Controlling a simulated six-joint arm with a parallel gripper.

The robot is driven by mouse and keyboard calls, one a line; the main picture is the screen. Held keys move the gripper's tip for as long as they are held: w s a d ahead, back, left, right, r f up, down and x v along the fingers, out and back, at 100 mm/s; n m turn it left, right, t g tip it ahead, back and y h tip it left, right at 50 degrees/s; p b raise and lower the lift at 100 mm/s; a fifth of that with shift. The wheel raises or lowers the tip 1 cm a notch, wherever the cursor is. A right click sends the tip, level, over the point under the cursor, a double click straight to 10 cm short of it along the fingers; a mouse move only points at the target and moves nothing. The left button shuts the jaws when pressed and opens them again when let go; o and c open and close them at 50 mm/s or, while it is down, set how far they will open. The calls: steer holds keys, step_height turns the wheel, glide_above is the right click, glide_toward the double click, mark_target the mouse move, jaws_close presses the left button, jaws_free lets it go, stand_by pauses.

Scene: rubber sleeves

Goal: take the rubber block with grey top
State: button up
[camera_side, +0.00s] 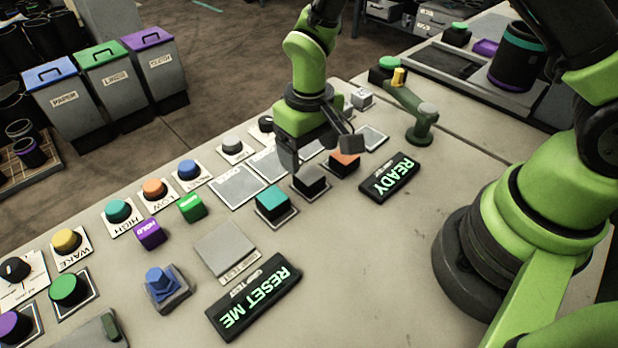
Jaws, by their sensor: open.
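The rubber block with grey top (310,180) is a dark block standing on a square pad on the table. A teal-topped block (272,200) stands to its left, and an orange-topped block (345,162) to its right. My gripper (320,158) is open and empty, pointing down just above and behind the grey-topped block. Its left finger shows behind the gap between the teal and grey blocks. Its right finger overlaps the orange block in the picture. I cannot tell the exact height of the fingertips.
Empty square pads (237,187) lie behind the blocks. A READY sign (389,178) and a RESET ME sign (254,297) lie in front. Coloured buttons (153,188) line the left side. A green post with a lever (421,125) stands at right. The table's middle front is clear.

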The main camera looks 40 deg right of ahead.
mark_target(309, 175)
steer(key=shift+s+a+f, duration=0.1)
steer(key=shift+a+f, duration=0.05)
steer(key=shift+f, duration=3)
steer(key=c, duration=1)
steer(key=shift+r, duration=0.1)
